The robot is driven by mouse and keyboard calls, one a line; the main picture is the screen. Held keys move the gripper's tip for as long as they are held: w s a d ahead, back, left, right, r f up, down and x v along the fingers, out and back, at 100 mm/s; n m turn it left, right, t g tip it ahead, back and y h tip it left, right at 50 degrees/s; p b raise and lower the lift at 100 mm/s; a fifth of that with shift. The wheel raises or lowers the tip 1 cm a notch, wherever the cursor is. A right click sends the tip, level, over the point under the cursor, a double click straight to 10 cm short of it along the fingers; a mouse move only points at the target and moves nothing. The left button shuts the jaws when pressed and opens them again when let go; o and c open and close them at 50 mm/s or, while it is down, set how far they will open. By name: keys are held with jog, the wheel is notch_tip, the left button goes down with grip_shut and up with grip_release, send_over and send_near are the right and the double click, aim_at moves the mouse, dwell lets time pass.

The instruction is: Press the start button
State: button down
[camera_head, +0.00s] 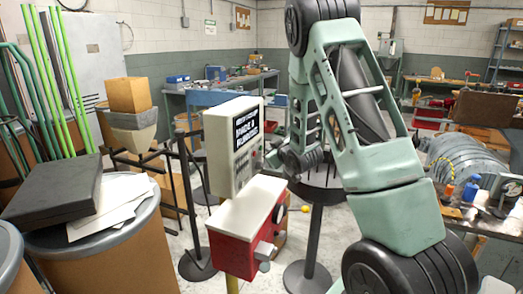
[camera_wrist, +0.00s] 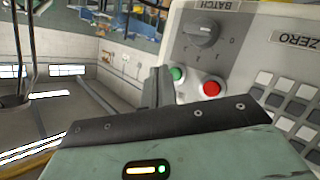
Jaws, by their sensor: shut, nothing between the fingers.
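The control box (camera_head: 218,150) is a pale upright box with a lit screen (camera_head: 247,127) and stands left of my gripper (camera_head: 285,160). In the wrist view its panel shows a green button (camera_wrist: 178,73), with a red button (camera_wrist: 211,88) to its right. No start label is readable, so I cannot tell by label which one is the start button. My gripper also shows in the wrist view (camera_wrist: 158,85). It is shut and empty, its dark fingers just left of the green button and overlapping its edge. I cannot tell whether they touch it. In the head view the buttons are too small to make out.
A dark knob (camera_wrist: 203,32) and a keypad (camera_wrist: 292,115) share the panel with the buttons. A red box with a white top (camera_head: 250,205) sits below the control box. Cardboard drums (camera_head: 125,250) stand at the left, and a blue bench (camera_head: 215,98) stands behind.

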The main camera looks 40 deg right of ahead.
jog(key=shift+s+d+b, duration=0.2)
jog(key=shift+s+d, duration=0.1)
jog(key=shift+s, duration=0.5)
jog(key=shift+s+d+b, duration=0.15)
jog(key=shift+s+d, duration=0.2)
jog(key=shift+s, duration=0.4)
jog(key=shift+s+d+b, duration=0.2)
jog(key=shift+s+d, duration=0.1)
jog(key=shift+s, duration=0.5)
jog(key=shift+a, duration=0.1)
jog(key=s+a+f+m+g+y, duration=0.1)
jog(key=s+a+g+y, duration=0.15)
jog(key=a, duration=0.75)
jog(key=s+a+f+m+g+y, duration=0.15)
jog(key=a+g, duration=0.25)
jog(key=a, duration=0.6)
jog(key=s+a+r+n+g+y, duration=0.1)
jog(key=s+a+n+g, duration=0.2)
jog(key=s+a, duration=0.9)
jog(key=s+a+r+n+g, duration=0.2)
jog(key=s+a+n+g, duration=0.2)
jog(key=s+a, duration=0.8)
jog(key=a+n, duration=0.1)
jog(key=a, duration=0.3)
jog(key=shift+a+n+y, duration=0.2)
jog(key=shift+n+y, duration=0.15)
jog(key=shift+y, duration=0.05)
